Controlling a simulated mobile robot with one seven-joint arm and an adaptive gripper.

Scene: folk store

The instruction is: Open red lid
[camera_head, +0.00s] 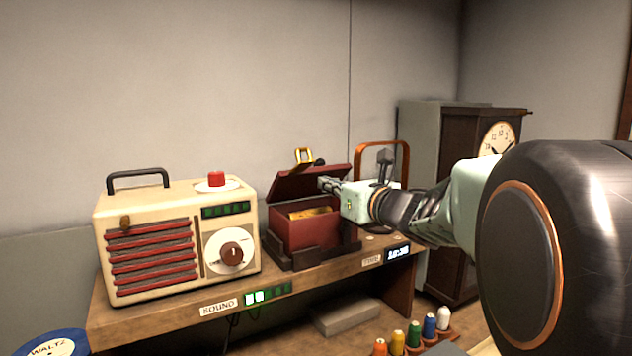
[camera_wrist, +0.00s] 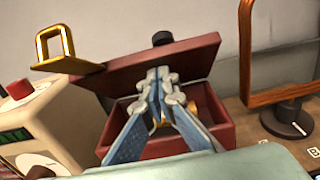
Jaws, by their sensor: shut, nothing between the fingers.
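A red box (camera_head: 301,231) stands on the wooden shelf, right of the radio. Its red lid (camera_head: 297,184) is raised and tilted up, with a yellow handle (camera_head: 303,156) at its upper edge. Something golden shows inside the box. In the wrist view the lid (camera_wrist: 190,58) stands tilted behind the box (camera_wrist: 150,143), and the handle (camera_wrist: 54,46) is at the upper left. My gripper (camera_head: 324,183) is at the lid's right side. In the wrist view its fingers (camera_wrist: 158,76) are shut and empty, in front of the lid's underside; whether they touch it I cannot tell.
A cream radio (camera_head: 178,238) with a red button stands left of the box. A copper-coloured frame (camera_head: 383,147) and a black knob (camera_wrist: 288,119) are to its right. A clock cabinet (camera_head: 468,190) stands further right. Several thread spools (camera_head: 414,334) sit below.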

